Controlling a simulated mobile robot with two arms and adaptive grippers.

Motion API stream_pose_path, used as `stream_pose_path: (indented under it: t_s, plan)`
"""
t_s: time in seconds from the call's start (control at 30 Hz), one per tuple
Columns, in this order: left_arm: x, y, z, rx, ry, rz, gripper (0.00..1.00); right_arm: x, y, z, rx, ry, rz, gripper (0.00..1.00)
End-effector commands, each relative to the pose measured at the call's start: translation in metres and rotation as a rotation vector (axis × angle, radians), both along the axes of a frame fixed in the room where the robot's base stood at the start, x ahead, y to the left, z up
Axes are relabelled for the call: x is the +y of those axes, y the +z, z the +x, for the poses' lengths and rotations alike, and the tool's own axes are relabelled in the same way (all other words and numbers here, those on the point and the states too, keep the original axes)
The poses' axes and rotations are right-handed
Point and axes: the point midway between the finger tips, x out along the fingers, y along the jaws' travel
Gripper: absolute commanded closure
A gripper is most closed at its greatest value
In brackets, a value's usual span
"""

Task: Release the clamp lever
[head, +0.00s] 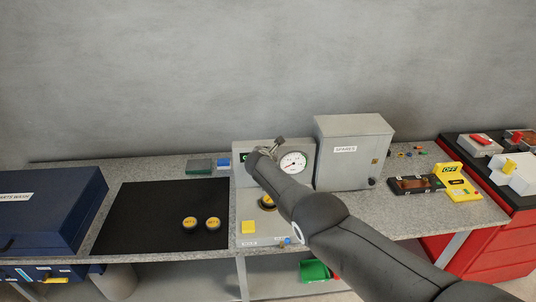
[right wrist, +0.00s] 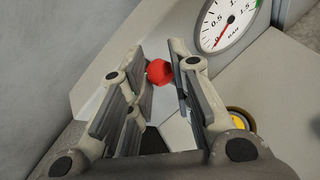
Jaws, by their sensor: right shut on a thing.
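A red ball knob (right wrist: 159,72), which looks like the end of the clamp lever, sits between the fingertips of my right gripper (right wrist: 163,75) in the right wrist view. The gripper is shut on it. The rest of the lever is hidden behind the fingers. In the head view my right gripper (head: 267,151) is at the upper part of the grey test stand (head: 274,230), just left of the round pressure gauge (head: 293,163); the knob cannot be made out there. The gauge also shows in the right wrist view (right wrist: 226,22). My left gripper is not in view.
The grey SPARES cabinet (head: 352,165) stands right of the gauge. Two round yellow-topped parts (head: 190,224) lie on the black mat (head: 140,215). Another round part with a yellow top (head: 266,201) is on the stand, partly behind my arm. A blue case (head: 45,215) is at left.

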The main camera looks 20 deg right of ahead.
Motion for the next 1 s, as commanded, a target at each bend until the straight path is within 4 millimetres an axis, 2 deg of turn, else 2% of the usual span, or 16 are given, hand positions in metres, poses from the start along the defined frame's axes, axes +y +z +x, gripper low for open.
stream_pose_path:
  t_s: [0.03,0.37,0.4,0.6,1.0]
  plan:
    - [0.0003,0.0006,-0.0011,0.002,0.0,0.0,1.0,-0.004,0.0179,0.0076,-0.029,0.005,-0.01,1.0]
    - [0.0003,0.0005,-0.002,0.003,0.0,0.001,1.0,-0.0043,0.0176,0.0076,-0.028,0.005,-0.011,1.0]
    - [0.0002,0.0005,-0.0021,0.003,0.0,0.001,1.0,-0.0043,0.0176,0.0076,-0.028,0.005,-0.011,0.79]
    - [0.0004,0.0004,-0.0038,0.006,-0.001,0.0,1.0,-0.0029,0.0162,0.007,-0.026,0.004,-0.008,0.56]
    - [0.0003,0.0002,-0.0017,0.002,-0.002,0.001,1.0,0.002,0.01,0.0043,-0.017,0.005,-0.001,0.56]
